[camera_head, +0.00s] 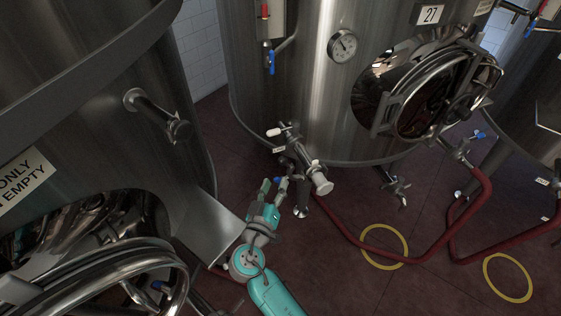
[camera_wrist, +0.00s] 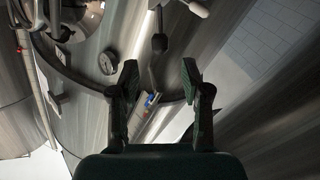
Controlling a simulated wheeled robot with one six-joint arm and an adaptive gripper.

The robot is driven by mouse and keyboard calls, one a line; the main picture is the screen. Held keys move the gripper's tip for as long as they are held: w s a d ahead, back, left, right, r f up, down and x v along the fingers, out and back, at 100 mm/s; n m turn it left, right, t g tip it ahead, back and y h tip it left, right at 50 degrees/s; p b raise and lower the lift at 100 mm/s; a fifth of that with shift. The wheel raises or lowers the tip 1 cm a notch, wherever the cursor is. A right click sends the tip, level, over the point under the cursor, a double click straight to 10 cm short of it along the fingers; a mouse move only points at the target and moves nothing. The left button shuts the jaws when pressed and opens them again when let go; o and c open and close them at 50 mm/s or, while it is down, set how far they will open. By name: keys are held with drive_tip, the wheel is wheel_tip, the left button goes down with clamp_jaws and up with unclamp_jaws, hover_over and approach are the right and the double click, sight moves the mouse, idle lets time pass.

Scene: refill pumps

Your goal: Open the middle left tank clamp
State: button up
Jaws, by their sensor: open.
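The steel tank marked 27 (camera_head: 300,90) stands in the middle of the head view. A pipe and valve fitting (camera_head: 300,157) with white ends sticks out low on its left front. A separate clamp cannot be made out on it at this size. My gripper (camera_head: 274,183) is just below and left of this fitting in the head view, apart from it as far as I can tell. In the wrist view my gripper (camera_wrist: 160,80) is open, with nothing between its fingertips. A dark-ended fitting (camera_wrist: 158,43) and a white cap (camera_wrist: 198,8) show beyond the fingers.
A large tank (camera_head: 90,90) stands close at left, with a stub pipe (camera_head: 155,115) and a round hatch (camera_head: 100,275). Red hoses (camera_head: 400,258) and yellow floor rings (camera_head: 384,246) lie at right. A gauge (camera_head: 342,45) and open hatch (camera_head: 435,90) are on tank 27.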

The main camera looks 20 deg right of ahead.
sight(283, 164)
drive_tip(key=x, duration=0.9)
drive_tip(key=shift+w+d, duration=0.25)
drive_tip(key=shift+w, duration=0.1)
clamp_jaws()
